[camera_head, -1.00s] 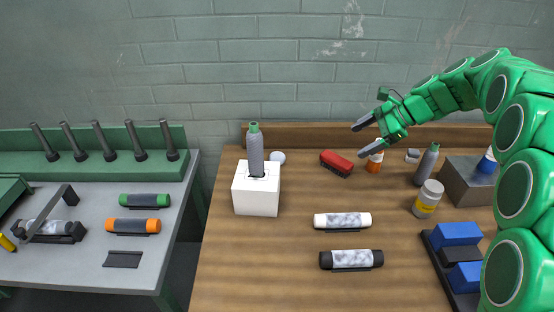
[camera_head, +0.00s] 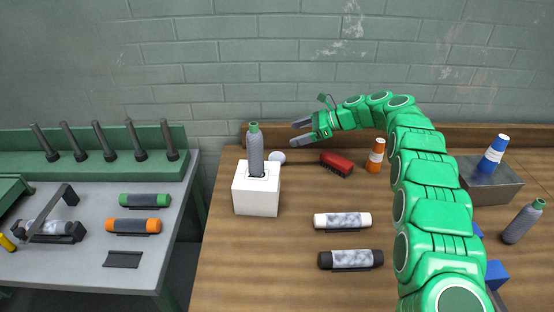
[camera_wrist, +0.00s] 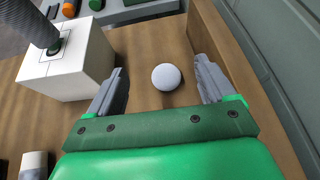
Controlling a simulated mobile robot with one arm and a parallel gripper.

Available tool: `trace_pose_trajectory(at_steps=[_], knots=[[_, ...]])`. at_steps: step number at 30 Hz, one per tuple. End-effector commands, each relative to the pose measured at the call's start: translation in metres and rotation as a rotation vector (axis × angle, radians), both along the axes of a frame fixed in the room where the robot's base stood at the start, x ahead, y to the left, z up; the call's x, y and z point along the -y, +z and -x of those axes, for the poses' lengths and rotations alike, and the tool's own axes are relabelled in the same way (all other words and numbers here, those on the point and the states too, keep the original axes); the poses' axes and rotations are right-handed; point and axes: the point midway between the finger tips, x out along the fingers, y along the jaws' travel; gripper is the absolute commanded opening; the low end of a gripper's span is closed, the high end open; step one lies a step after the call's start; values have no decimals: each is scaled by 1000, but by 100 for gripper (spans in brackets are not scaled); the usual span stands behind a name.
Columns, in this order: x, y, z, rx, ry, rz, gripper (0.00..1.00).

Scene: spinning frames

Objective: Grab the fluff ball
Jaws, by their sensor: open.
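The fluff ball is a small white ball (camera_head: 277,157) on the wooden table, just right of and behind the white block. In the wrist view the ball (camera_wrist: 166,77) lies ahead of my gripper (camera_wrist: 164,82), in line with the gap between the two grey fingers. My gripper (camera_head: 300,131) is open and empty. In the head view it hangs above and to the right of the ball, pointing left. The fingers do not appear to touch the ball.
The white block (camera_head: 256,198) holds an upright grey bottle (camera_head: 254,150) left of the ball. A wooden back rail (camera_head: 456,139) runs along the wall. A red brush (camera_head: 336,164) and an orange bottle (camera_head: 375,156) stand right. Two rolls (camera_head: 342,220) lie in front.

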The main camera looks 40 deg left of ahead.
Motion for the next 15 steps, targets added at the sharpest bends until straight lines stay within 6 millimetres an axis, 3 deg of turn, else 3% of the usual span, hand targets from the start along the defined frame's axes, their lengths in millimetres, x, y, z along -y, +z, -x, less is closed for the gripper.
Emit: trace_pose_trajectory(at_steps=[1, 6, 15], knots=[[-9, -10, 4, -23, 4, -1, 83], [-30, -20, 16, -76, 10, -12, 83], [-41, -32, 23, -110, 13, -16, 83]])
